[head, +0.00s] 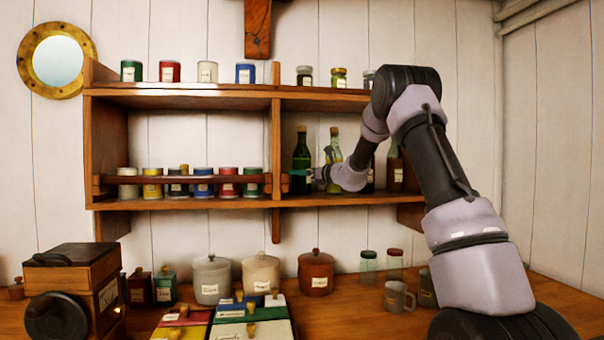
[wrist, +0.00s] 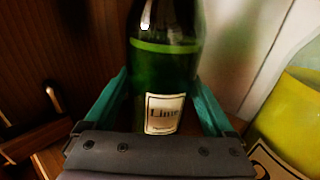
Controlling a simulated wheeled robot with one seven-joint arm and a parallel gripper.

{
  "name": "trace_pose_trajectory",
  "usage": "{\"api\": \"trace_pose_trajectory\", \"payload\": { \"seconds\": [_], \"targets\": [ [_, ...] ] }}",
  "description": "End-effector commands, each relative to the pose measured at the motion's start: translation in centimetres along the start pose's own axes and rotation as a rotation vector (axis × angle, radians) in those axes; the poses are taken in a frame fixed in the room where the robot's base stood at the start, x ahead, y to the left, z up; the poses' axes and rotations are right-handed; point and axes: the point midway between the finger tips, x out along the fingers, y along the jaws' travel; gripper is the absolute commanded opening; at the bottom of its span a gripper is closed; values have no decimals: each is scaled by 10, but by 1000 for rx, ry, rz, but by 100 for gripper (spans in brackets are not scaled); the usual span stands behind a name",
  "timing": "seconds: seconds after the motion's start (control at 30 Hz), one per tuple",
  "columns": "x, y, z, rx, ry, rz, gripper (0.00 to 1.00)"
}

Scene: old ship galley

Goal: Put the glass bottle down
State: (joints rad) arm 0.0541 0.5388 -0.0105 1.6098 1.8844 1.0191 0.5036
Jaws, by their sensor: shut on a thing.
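The green glass bottle (head: 302,149) stands upright in the lower right bay of the wall shelf, close to the middle divider. Its base is at or just above the shelf board (head: 333,200); I cannot tell whether it touches. My gripper (head: 299,173) reaches in from the right and is shut on it. In the wrist view the bottle (wrist: 165,75) is between my teal fingers (wrist: 163,105), with a label reading "Lime" facing me.
A yellow-green bottle (head: 335,145) stands just right of the held one, partly behind my wrist. It looms at the right in the wrist view (wrist: 295,120). The wooden divider (head: 276,150) is close on the left.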

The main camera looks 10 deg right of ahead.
Motion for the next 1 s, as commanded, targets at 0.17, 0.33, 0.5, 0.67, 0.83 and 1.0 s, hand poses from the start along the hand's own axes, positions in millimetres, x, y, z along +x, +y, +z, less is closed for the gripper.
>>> {"api": "trace_pose_trajectory", "payload": {
  "seconds": [0.17, 0.33, 0.5, 0.67, 0.83, 1.0],
  "targets": [
    [0, 0, -2, 0, 0, 0, 100],
    [0, 0, -1, 0, 0, 0, 100],
    [-14, -2, 2, 0, 1, -3, 100],
    [-47, -2, 2, 1, 1, -4, 100],
    [-84, -1, 2, 0, 0, -4, 100],
    [-109, -1, 2, 1, 0, -2, 100]
  ]
}}
